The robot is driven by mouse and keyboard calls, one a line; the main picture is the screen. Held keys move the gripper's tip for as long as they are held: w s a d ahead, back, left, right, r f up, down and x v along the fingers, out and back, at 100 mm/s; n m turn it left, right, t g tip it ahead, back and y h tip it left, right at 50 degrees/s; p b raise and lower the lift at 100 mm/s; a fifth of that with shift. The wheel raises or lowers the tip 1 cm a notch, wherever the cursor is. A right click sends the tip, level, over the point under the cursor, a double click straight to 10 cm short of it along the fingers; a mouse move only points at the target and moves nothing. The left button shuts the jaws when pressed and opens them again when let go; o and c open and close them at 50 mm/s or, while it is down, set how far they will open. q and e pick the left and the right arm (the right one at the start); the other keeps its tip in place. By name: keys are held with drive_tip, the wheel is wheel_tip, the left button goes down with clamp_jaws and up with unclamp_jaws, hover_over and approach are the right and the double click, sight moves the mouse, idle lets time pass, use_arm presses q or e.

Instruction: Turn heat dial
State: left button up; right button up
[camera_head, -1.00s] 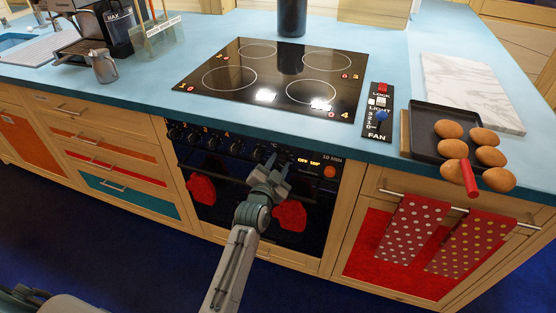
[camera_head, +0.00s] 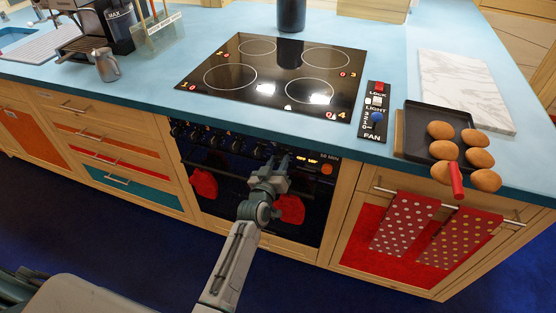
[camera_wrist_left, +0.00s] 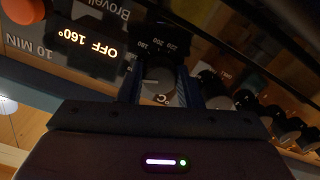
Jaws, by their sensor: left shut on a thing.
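The heat dial (camera_wrist_left: 158,78), a dark knob with a light pointer line and °C print beside it, shows upside down in the left wrist view. My left gripper (camera_wrist_left: 168,88) is shut on it, one finger on each side. In the head view my left gripper (camera_head: 277,164) is at the oven's control panel and hides the dial. The lit display (camera_wrist_left: 92,38) beside the dial reads OFF 160°; it also shows in the head view (camera_head: 307,160). The oven (camera_head: 240,205) has a dark front. My right gripper is not in view.
Several other knobs (camera_wrist_left: 243,100) line the panel, and an orange round button (camera_wrist_left: 22,10) sits beyond the display. Red mitts (camera_head: 204,183) hang on the oven front. The cooktop (camera_head: 280,75) above is clear.

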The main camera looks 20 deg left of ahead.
use_arm(q)
drive_tip(key=n, duration=0.3)
drive_tip(key=shift+n+p, duration=0.3)
drive_tip(key=shift+p, duration=0.05)
drive_tip(key=n, duration=0.5)
drive_tip(key=shift+r+n+p, duration=0.1)
drive_tip(key=shift+n+p, duration=0.2)
drive_tip(key=shift+p, duration=0.05)
drive_tip(key=n, duration=0.4)
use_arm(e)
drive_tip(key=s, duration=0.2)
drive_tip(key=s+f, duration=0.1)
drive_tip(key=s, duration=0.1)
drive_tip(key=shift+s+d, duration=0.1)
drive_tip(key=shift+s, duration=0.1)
use_arm(q)
drive_tip(key=shift+n, duration=0.3)
drive_tip(key=o, duration=1)
drive_tip(key=shift+c, duration=0.2)
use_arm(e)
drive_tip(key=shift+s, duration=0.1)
